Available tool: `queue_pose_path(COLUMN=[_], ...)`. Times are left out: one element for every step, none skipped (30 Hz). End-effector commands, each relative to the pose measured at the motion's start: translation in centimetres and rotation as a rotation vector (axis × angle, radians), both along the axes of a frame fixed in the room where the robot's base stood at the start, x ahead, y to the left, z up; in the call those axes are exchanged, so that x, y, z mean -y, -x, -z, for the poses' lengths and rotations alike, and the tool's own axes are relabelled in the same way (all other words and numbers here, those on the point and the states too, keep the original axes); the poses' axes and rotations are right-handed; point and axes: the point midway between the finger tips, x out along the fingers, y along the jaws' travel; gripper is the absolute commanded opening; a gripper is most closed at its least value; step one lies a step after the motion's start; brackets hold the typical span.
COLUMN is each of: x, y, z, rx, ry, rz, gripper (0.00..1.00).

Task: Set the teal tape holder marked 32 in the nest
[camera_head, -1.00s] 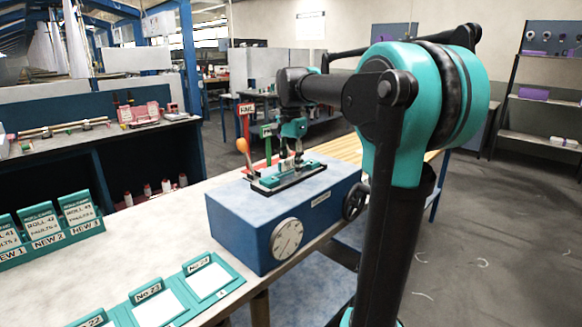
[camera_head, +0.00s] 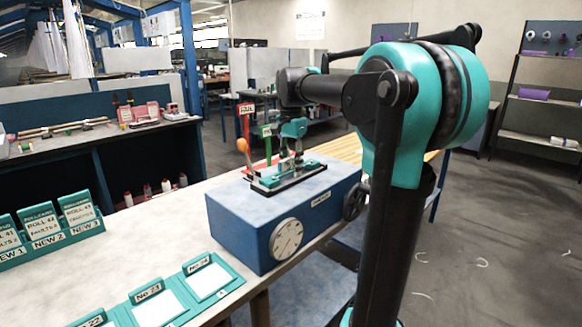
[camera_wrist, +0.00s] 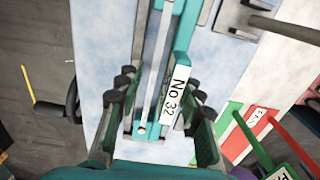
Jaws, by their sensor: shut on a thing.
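The teal tape holder (camera_wrist: 174,95), with a white label reading No 32, lies lengthwise between my fingers in the wrist view. My gripper (camera_wrist: 160,108) is shut on it, with dark finger pads on both sides. In the head view my gripper (camera_head: 292,158) points down over the nest (camera_head: 312,182), a dark-edged fixture on top of the blue box. Teal shows at the nest under my fingers. The holder is at or just above the nest; I cannot tell whether it is fully seated.
The blue box (camera_head: 240,222) has a white dial (camera_head: 286,239) and a black handwheel (camera_head: 355,201). A red FAIL sign (camera_head: 246,110) and a green sign (camera_head: 266,131) stand close behind the nest. Teal trays (camera_head: 207,279) lie at the front, and a teal card rack (camera_head: 50,240) stands at left.

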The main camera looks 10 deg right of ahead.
Motion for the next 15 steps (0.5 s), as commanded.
queue_pose_path(x=[0.0,0.0,-0.01,-0.01,0.0,0.0,0.0,0.0,0.0,0.0,0.0,0.0,0.0,0.0,0.0], y=[0.0,0.0,-0.01,-0.01,-0.01,-0.01,-0.01,-0.01,-0.01,-0.02,-0.01,-0.01,-0.01,-0.01,0.0], z=[-0.01,-0.01,0.0,0.01,0.03,0.08,0.13,0.19,0.27,0.35,0.43,0.54,0.51,0.5,0.48], rx=[0.0,0.0,0.0,0.0,0.0,0.0,0.0,0.0,0.0,0.0,0.0,0.0,0.0,0.0,0.0], ry=[0.0,0.0,0.0,0.0,0.0,0.0,0.0,0.0,0.0,0.0,0.0,0.0,0.0,0.0,0.0], rz=[0.0,0.0,0.0,0.0,0.0,0.0,0.0,0.0,0.0,0.0,0.0,0.0,0.0,0.0,0.0], gripper=[0.0,0.0,0.0,0.0,0.0,0.0,0.0,0.0,0.0,0.0,0.0,0.0,0.0,0.0,0.0])
